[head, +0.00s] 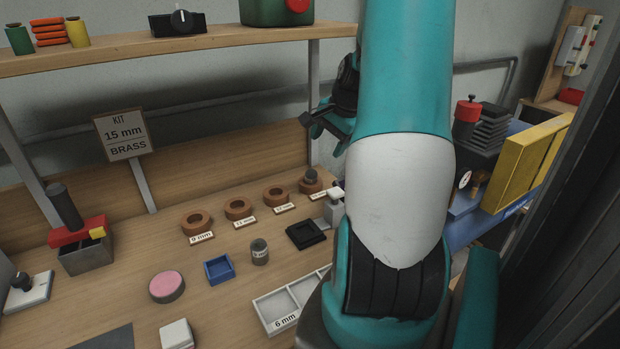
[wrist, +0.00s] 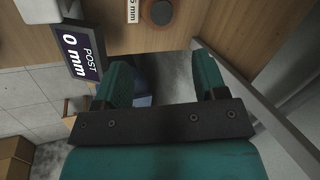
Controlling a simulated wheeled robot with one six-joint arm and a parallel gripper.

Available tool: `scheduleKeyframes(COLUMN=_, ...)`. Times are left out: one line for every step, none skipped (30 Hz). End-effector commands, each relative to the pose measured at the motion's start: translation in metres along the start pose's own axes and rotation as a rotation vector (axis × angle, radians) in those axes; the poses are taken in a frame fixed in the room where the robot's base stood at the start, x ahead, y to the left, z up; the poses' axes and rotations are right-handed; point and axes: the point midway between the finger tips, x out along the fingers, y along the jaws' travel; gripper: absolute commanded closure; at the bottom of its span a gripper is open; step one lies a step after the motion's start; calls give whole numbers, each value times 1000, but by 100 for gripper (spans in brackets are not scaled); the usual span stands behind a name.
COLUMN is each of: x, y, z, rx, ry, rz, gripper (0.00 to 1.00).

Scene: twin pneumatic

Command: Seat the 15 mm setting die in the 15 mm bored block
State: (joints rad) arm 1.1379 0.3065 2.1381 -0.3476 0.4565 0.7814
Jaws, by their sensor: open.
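The bored blocks are brown rings in a row on the bench in the head view. The right-most bored block (head: 308,187) has a dark cylindrical die (head: 311,175) standing upright in its bore. In the wrist view this block (wrist: 146,22) and dark die (wrist: 161,12) show at the top edge, beside a label partly cut off and ending in "5 mm". How deep the die sits is unclear. My gripper (head: 328,122) is raised above the bench, apart from the block. In the wrist view its two fingers (wrist: 164,72) are spread, with nothing between them.
Other bored blocks (head: 197,221) stand to the left, empty. A grey marked cylinder (head: 260,251), a blue tray (head: 219,269) and a white divided tray (head: 276,308) lie in front. A kit sign (head: 124,135) reads 15 mm brass. A shelf (head: 130,55) hangs above.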

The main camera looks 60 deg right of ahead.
Motion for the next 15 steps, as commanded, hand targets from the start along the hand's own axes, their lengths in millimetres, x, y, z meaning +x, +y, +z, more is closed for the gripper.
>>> scheduleKeyframes(x=13, y=0, z=1, rx=-1, ry=-6, rz=3, gripper=35)
scheduleKeyframes(x=20, y=0, z=1, rx=-1, ry=-6, rz=4, gripper=35)
scheduleKeyframes(x=29, y=0, z=1, rx=-2, ry=-5, rz=4, gripper=35)
scheduleKeyframes(x=35, y=0, z=1, rx=-1, ry=-5, rz=4, gripper=35)
scheduleKeyframes(x=41, y=0, z=1, rx=-1, ry=-5, rz=4, gripper=35)
scheduleKeyframes(x=48, y=0, z=1, rx=-1, ry=-4, rz=3, gripper=35)
scheduleKeyframes(x=53, y=0, z=1, rx=-1, ry=-4, rz=3, gripper=35)
scheduleKeyframes(x=57, y=0, z=0, rx=-1, ry=-3, rz=2, gripper=35)
scheduleKeyframes(x=62, y=0, z=0, rx=-1, ry=-2, rz=2, gripper=35)
scheduleKeyframes(x=64, y=0, z=0, rx=0, ry=-2, rz=2, gripper=35)
scheduleKeyframes(x=66, y=0, z=0, rx=0, ry=-1, rz=2, gripper=35)
scheduleKeyframes(x=68, y=0, z=-1, rx=0, ry=0, rz=1, gripper=35)
scheduleKeyframes(x=70, y=0, z=-1, rx=0, ry=1, rz=0, gripper=35)
scheduleKeyframes(x=71, y=0, z=-1, rx=1, ry=0, rz=1, gripper=35)
scheduleKeyframes(x=74, y=0, z=-2, rx=2, ry=-1, rz=2, gripper=35)
